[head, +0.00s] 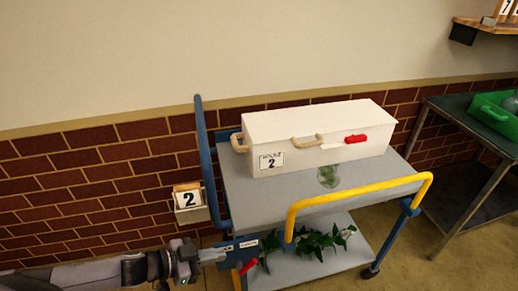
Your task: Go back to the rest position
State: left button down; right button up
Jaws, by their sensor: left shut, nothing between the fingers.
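My left gripper (216,256) is at the bottom of the head view, left of centre, at the end of my arm coming in from the left. Its fingers are shut and hold nothing. It is in front of the left end of a cart (255,212), close to the cart's frame in the picture; I cannot tell whether they touch. My right gripper is not in view.
The cart bears a long white box (340,165) labelled 2 and a small glass vase (328,177). Its yellow handle (360,192) faces me. Green leaves (315,243) lie on its lower shelf. A table (462,113) with a green bin (492,115) stands right.

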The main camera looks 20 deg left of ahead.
pick_arm(q)
jog(key=s+d+n+t+y, duration=0.2)
jog(key=s+d+n+t, duration=0.15)
jog(key=d, duration=0.45)
jog(key=s+a+f+n+g+y, duration=0.2)
jog(key=s+a+n+y, duration=0.2)
jog(key=s, duration=0.3)
jog(key=shift+s+a+f+y, duration=0.4)
jog(key=shift+a+y, duration=0.2)
jog(key=shift+a, duration=0.25)
